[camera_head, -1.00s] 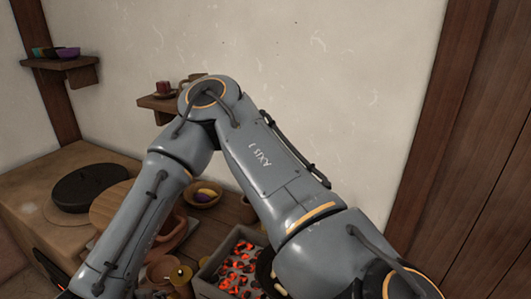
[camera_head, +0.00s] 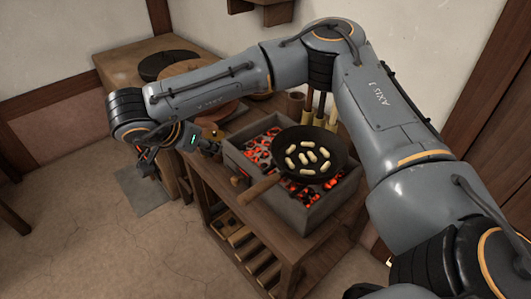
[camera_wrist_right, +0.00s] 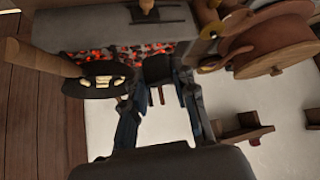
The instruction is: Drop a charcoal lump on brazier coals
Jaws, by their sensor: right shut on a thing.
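My right gripper (camera_head: 208,147) is to the left of the brazier in the head view, small and partly hidden by its own wrist. In the right wrist view, my right gripper (camera_wrist_right: 157,82) is shut on a dark lump (camera_wrist_right: 157,67), which looks like charcoal. The grey box-shaped brazier (camera_head: 296,212) stands on a wooden table. Its glowing red and black coals (camera_head: 258,148) show left of the pan, and also in the right wrist view (camera_wrist_right: 120,56). The lump appears apart from the coals. My left gripper is not in view.
A black pan (camera_head: 335,152) with several pale pieces sits over the brazier's right part, its wooden handle (camera_head: 260,189) jutting over the front. Round wooden pieces (camera_head: 190,78) and a black disc (camera_head: 165,66) are at the back left. Upright handles stand behind the brazier.

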